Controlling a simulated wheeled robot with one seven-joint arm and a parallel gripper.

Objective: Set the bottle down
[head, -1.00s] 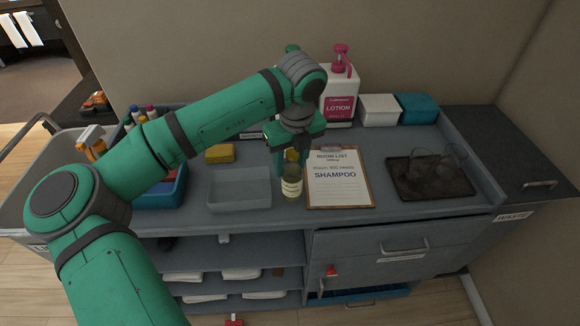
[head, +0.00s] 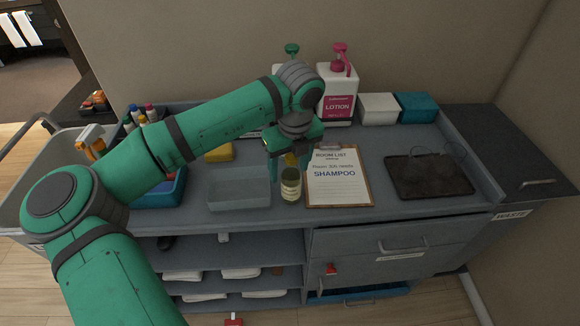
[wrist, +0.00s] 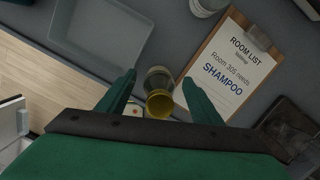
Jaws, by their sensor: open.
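A small bottle (head: 291,186) with a pale label and a yellow cap stands upright on the grey counter, between a shallow grey tray and the clipboard. In the wrist view the bottle (wrist: 158,92) shows from above, with its yellow cap nearest the camera. My gripper (head: 294,160) is over the bottle, pointing down. In the wrist view its two fingers (wrist: 158,98) are apart on either side of the bottle, with a visible gap on each side. The gripper is open and holds nothing.
The clipboard (head: 340,178) reads "Room 305 needs SHAMPOO". The grey tray (head: 240,194) is left of the bottle. Two pump bottles, one marked LOTION (head: 339,105), stand behind. A dark tray (head: 430,182) with glasses lies right. Bare counter shows in front of the dark tray.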

